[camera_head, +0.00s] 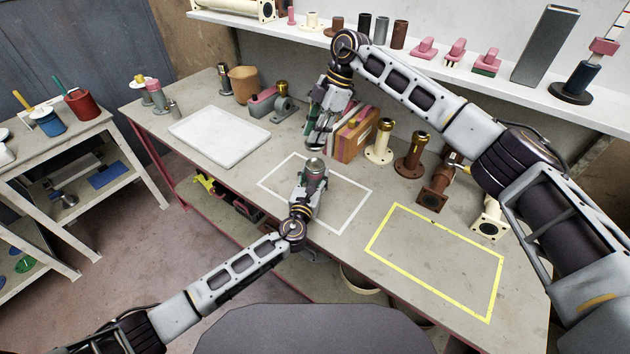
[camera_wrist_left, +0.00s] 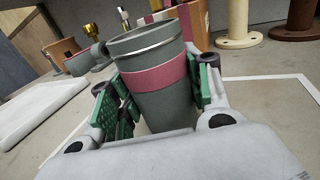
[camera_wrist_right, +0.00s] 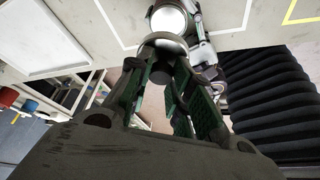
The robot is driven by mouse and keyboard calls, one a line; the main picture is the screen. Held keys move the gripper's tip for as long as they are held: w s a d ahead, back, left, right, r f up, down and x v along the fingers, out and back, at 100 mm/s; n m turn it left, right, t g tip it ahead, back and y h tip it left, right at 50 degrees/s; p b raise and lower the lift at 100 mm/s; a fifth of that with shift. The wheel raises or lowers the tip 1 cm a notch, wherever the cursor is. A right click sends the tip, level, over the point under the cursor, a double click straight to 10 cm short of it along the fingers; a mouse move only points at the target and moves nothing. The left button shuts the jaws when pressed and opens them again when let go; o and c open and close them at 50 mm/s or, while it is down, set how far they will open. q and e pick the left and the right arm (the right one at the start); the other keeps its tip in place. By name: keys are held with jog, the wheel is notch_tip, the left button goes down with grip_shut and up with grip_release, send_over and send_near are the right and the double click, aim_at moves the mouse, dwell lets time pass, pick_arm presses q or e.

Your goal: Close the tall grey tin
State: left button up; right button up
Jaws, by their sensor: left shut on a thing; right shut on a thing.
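The tall grey tin (camera_wrist_left: 150,112) has a pink band and a silver rim, and stands upright in the left wrist view. It also shows in the head view (camera_head: 315,166), inside the white outline. My left gripper (camera_head: 311,181) is shut around its sides. Its mouth looks open in the left wrist view. My right gripper (camera_head: 319,142) is above and behind the tin in the head view. In the right wrist view it is shut on a round grey piece, seemingly the lid (camera_wrist_right: 163,42), apart from the bright round tin top (camera_wrist_right: 168,20). The fingers partly hide the lid.
A white tray (camera_head: 220,137) lies to the left. A brown box (camera_head: 354,137) stands close behind the right gripper, with cream (camera_head: 381,143) and brown (camera_head: 411,155) pipe pieces to its right. The yellow outlined area (camera_head: 435,262) is clear.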

aim_at(316, 145)
jog(key=shift+f, duration=2.45)
jog(key=shift+f, duration=0.9)
jog(key=shift+f, duration=0.6)
jog(key=o, duration=1)
jog(key=shift+v, duration=5.95)
